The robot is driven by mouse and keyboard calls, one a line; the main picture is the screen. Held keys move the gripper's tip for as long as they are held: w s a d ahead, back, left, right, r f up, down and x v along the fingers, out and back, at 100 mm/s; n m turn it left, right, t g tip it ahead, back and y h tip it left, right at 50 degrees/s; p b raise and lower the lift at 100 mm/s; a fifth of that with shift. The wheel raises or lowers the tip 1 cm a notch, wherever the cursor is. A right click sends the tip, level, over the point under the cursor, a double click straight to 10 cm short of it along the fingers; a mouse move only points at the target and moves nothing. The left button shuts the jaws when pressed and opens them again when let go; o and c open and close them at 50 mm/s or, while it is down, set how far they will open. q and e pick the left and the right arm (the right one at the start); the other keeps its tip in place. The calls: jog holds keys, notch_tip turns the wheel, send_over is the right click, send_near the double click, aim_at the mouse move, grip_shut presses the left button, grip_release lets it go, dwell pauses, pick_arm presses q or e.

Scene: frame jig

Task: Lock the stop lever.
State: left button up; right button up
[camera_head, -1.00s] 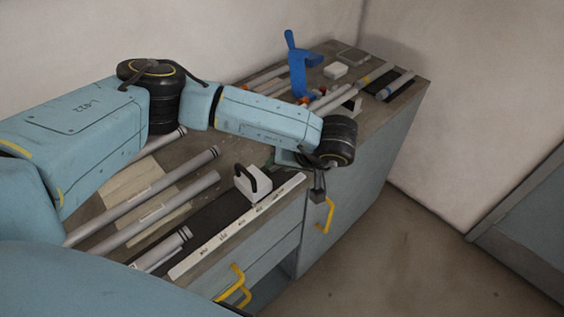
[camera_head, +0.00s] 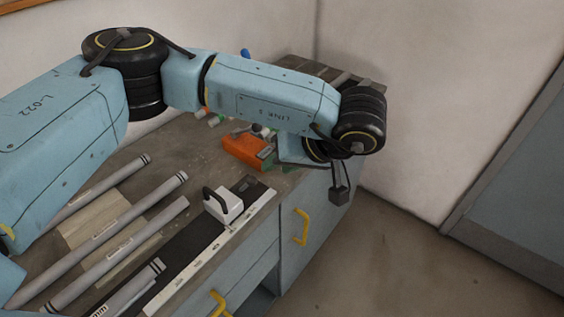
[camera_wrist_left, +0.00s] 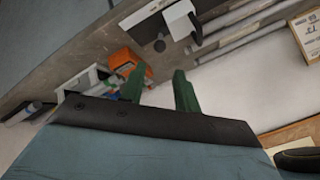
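A white block with a black looped lever (camera_head: 222,204) stands on the dark strip beside a long pale scale (camera_head: 210,252). I take this as the stop. In the left wrist view the white block (camera_wrist_left: 180,20) is near the top, beyond the fingers. My left gripper (camera_wrist_left: 160,88) shows two green fingers, apart and with nothing between them. In the head view my left arm mostly hides it; it is over the bench's front edge, to the right of the stop and apart from it. Whether the lever is locked I cannot tell. My right gripper is out of view.
An orange block (camera_head: 243,150) lies on the bench near my left gripper. Several grey tubes (camera_head: 125,240) lie to the left of the stop. A blue tool (camera_head: 246,53) is mostly behind my arm. Yellow drawer handles (camera_head: 301,227) stick out in front.

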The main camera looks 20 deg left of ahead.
pick_arm(q)
jog(key=shift+a+n, duration=0.2)
jog(key=shift+n, duration=0.1)
jog(key=c, duration=0.4)
jog(key=shift+w+a+f+n+g+h, duration=0.15)
jog(key=shift+a+n+g+h, duration=0.15)
jog(key=shift+n+g, duration=0.4)
jog(key=shift+c, duration=1.1)
jog(key=a+n+h, duration=0.1)
jog(key=n, duration=0.1)
jog(key=a+n+g+h, duration=0.1)
jog(key=n, duration=0.1)
jog(key=w+a+n+g+h, duration=0.1)
jog(key=n, duration=0.1)
jog(key=shift+a+f+n+p, duration=0.1)
jog(key=shift+f+n+p, duration=0.2)
jog(key=shift+p, duration=0.1)
grip_shut()
jog(key=n+h+p, duration=0.1)
jog(key=n+h, duration=0.8)
jog(key=n, duration=0.9)
send_near(241, 188)
jog(key=d+f+p, duration=0.2)
jog(key=d, duration=0.1)
jog(key=shift+f, duration=0.4)
jog(key=shift+s+d+f+p, duration=0.15)
jog(key=shift+d+f+p, duration=0.15)
jog(key=shift+d+f, duration=0.15)
